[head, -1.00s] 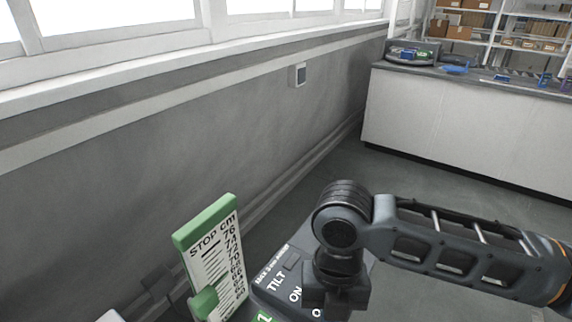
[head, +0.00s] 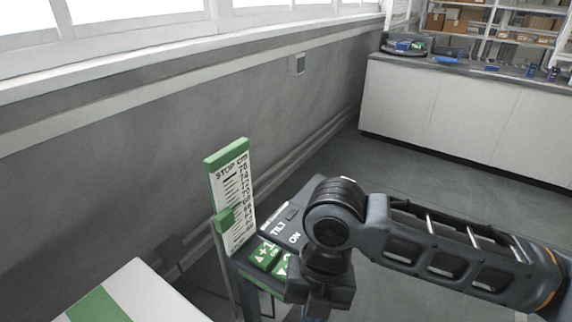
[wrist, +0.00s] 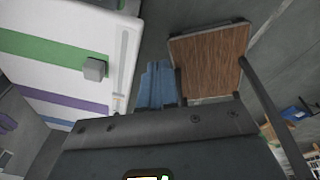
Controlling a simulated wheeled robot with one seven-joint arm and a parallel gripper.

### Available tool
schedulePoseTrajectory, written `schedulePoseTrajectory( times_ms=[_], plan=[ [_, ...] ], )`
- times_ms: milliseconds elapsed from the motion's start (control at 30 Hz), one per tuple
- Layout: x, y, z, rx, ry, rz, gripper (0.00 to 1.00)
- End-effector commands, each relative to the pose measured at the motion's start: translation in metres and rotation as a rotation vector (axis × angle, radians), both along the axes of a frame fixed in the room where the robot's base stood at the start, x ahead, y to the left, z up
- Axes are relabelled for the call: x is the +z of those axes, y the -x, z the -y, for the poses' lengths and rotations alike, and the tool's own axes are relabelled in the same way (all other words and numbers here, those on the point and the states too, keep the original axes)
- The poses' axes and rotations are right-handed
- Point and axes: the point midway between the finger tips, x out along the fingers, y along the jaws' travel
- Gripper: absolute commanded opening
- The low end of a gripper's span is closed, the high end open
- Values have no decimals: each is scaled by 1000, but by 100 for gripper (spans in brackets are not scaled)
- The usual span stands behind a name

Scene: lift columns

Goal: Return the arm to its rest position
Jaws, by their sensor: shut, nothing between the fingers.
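My arm (head: 450,250) reaches in from the right side of the head view, and its wrist end bends down beside a dark control panel. My gripper shows in the wrist view (wrist: 158,72) as two blue-grey fingers side by side, shut with nothing between them. In the head view the fingers are not clearly seen. The control panel (head: 282,228) is marked TILT and ON, has green buttons (head: 266,256), and is partly hidden by my wrist.
An upright scale (head: 236,190) with a green top and slider stands left of the panel. A white surface with a green stripe (head: 150,290) is at lower left. The wrist view shows a wooden board (wrist: 210,58). A white counter (head: 460,115) stands at the back right, with open floor before it.

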Motion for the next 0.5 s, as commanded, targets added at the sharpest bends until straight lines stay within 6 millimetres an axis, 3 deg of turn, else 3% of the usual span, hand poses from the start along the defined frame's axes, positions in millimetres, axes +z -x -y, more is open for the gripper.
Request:
schedulePoseTrajectory(
  times_ms=[267, 500],
  plan=[
    [9, 10, -54, -88, -168, 12, 0],
    [32, 22, -122, -239, -408, 0, 0]
  ],
)
